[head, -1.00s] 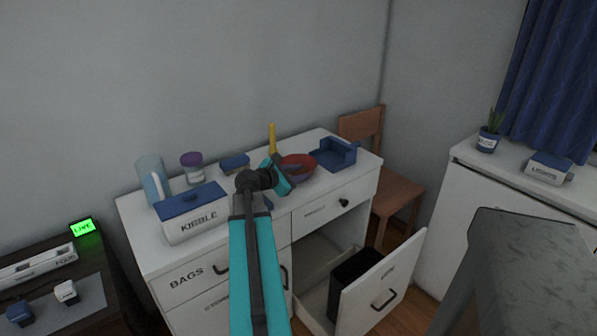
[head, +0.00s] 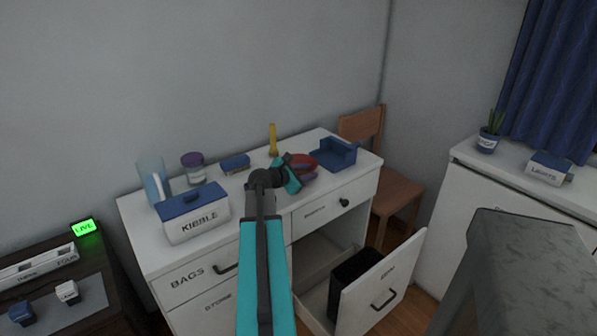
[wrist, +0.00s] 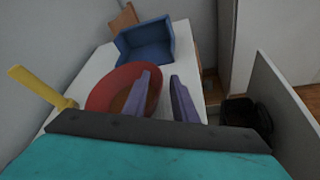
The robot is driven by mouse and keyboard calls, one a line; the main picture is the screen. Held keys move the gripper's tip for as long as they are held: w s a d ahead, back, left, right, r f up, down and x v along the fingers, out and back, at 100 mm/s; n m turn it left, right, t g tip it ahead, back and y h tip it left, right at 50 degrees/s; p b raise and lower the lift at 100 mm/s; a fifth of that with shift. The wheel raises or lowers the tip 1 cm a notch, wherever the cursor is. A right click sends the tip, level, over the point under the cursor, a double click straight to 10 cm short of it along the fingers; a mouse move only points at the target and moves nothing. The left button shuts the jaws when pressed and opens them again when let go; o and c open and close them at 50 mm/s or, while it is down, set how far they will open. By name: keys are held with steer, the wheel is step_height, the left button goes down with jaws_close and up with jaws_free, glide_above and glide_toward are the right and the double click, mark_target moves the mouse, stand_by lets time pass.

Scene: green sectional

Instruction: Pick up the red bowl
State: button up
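The red bowl (head: 304,160) sits on the white cabinet top, partly hidden behind my gripper (head: 306,180) in the head view. In the wrist view the bowl (wrist: 110,86) lies ahead and to the left, its inside brownish. My gripper (wrist: 164,78) shows two purple fingers standing apart with a gap between them. The left finger overlaps the bowl's right part in the picture; the right finger appears outside the rim. I cannot tell whether either finger touches the bowl.
A blue open box (head: 337,153) stands just beyond the bowl, with a yellow upright object (head: 273,140) behind. The kibble box (head: 196,215), a purple-lidded jar (head: 194,168) and a small blue container (head: 235,163) stand left. An open drawer (head: 372,290) juts out below.

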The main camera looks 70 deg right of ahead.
steer(key=shift+c, duration=0.4)
jaws_close()
steer(key=shift+r, duration=0.1)
steer(key=shift+r, duration=1.45)
steer(key=shift+a+r, duration=0.15)
steer(key=shift+r, duration=0.15)
steer(key=s+a+b, duration=0.2)
steer(key=a, duration=0.8)
steer(key=shift+s+r+b, duration=0.15)
steer(key=shift+r+b, duration=0.15)
steer(key=shift+b, duration=0.05)
